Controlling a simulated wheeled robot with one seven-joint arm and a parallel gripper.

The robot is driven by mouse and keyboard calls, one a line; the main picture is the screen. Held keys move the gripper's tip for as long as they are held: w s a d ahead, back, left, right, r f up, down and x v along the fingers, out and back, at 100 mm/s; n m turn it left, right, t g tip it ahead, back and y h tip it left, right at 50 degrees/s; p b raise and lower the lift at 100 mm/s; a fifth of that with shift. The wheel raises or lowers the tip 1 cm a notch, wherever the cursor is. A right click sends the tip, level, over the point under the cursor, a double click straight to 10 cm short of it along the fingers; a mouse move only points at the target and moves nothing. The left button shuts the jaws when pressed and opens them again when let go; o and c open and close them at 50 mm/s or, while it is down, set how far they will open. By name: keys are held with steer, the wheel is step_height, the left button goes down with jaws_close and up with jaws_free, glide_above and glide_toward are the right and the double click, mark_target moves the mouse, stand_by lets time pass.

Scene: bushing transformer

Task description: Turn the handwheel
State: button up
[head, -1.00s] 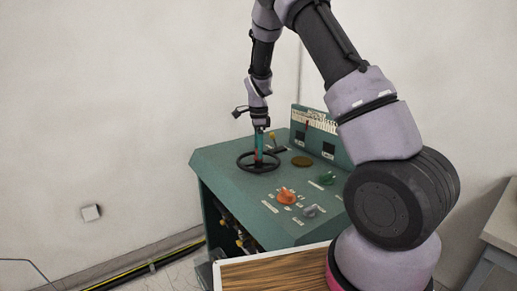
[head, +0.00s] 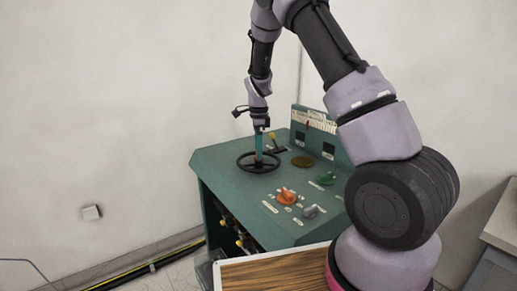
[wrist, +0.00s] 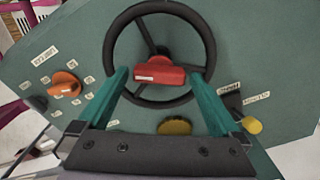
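The black handwheel (head: 243,169) lies flat on the top of the green control desk, near its back left. In the wrist view the handwheel (wrist: 113,50) shows as a black ring with spokes and a red block (wrist: 160,76) at its middle. My gripper (head: 258,158) points down over the middle of the wheel. In the wrist view my gripper (wrist: 159,73) has its two teal fingers wide apart, one on each side of the red block, with gaps between. The fingertips overlap the near part of the ring; whether they touch it I cannot tell.
The green desk (head: 225,160) also carries an orange knob (head: 286,197), a grey knob (head: 311,211), a green knob (head: 326,178), a brass disc (head: 302,161) and a yellow-tipped lever (head: 272,136). An upright panel (head: 318,125) stands at the back right. A wall is behind.

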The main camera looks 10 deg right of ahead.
step_height(320, 180, up, 11)
stand_by(0.4)
steer(key=shift+f, duration=0.1)
steer(key=s+d+r+n+t+y, duration=0.15)
steer(key=s+r+n, duration=0.25)
steer(key=s+r, duration=0.4)
steer(key=s+d+r+n+t+y, duration=0.1)
steer(key=s+d+r+n+t, duration=0.2)
steer(key=s+r, duration=0.5)
steer(key=s+d+r+n+t, duration=0.1)
steer(key=s+r+n+t, duration=0.1)
steer(key=s+n, duration=0.6)
steer(key=s, duration=0.7)
steer(key=shift+s+r+n+t, duration=0.2)
steer(key=shift+r+n+t, duration=0.05)
steer(key=shift+n+t, duration=0.1)
